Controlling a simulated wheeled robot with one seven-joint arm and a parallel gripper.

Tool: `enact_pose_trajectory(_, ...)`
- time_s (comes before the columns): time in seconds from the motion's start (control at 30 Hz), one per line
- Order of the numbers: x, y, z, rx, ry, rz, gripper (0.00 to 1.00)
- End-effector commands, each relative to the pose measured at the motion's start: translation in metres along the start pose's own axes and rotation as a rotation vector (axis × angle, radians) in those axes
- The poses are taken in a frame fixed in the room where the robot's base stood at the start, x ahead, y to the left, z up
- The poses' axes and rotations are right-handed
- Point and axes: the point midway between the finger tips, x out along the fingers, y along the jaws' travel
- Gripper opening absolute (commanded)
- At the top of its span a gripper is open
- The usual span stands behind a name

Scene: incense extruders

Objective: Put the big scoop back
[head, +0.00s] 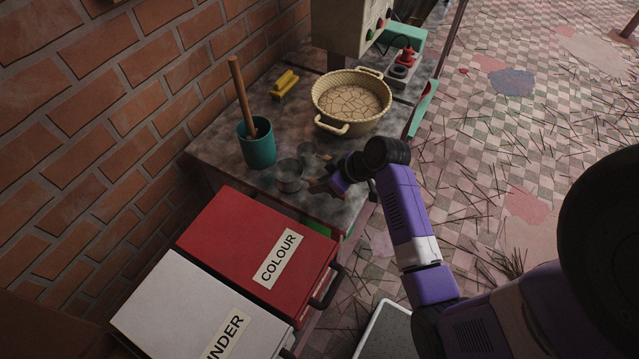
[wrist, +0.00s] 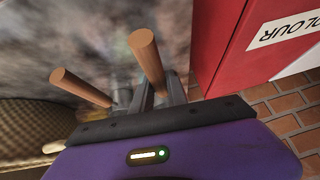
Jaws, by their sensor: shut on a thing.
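The big scoop (head: 289,176) has a grey metal cup and stands at the worktop's front, just left of my gripper (head: 322,184) in the head view. A smaller metal scoop (head: 307,151) is just behind it. In the wrist view two wooden handles show, one (wrist: 147,58) rising from between my gripper's fingers (wrist: 160,97) and one (wrist: 80,87) to the left, apart from them. My gripper is shut on the nearer handle, which looks like the big scoop's. The fingertips are partly hidden, and I cannot tell whether the cup touches the worktop.
A red COLOUR box (head: 250,240) and a white box (head: 190,310) stand close in front. A teal cup (head: 257,148) with a wooden stick, a yellow object (head: 284,84) and a cream basin (head: 351,100) stand on the worktop (head: 215,145). A brick wall (head: 100,120) bounds the left.

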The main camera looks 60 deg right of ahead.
Motion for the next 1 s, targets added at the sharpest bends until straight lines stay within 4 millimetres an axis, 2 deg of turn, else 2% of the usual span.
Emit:
enact_pose_trajectory(0.37, 0.004, 0.001, 0.003, -0.001, 0.001, 0.001, 0.0)
enact_pose_trajectory(0.4, 0.004, 0.001, 0.003, 0.0, 0.0, 0.0, 0.22)
enact_pose_trajectory(0.5, 0.004, 0.001, 0.003, 0.0, 0.0, 0.001, 0.4)
enact_pose_trajectory(0.83, 0.002, 0.001, 0.002, 0.0, 0.001, 0.001, 0.4)
enact_pose_trajectory(1.0, -0.013, 0.002, 0.001, 0.0, 0.003, 0.003, 0.4)
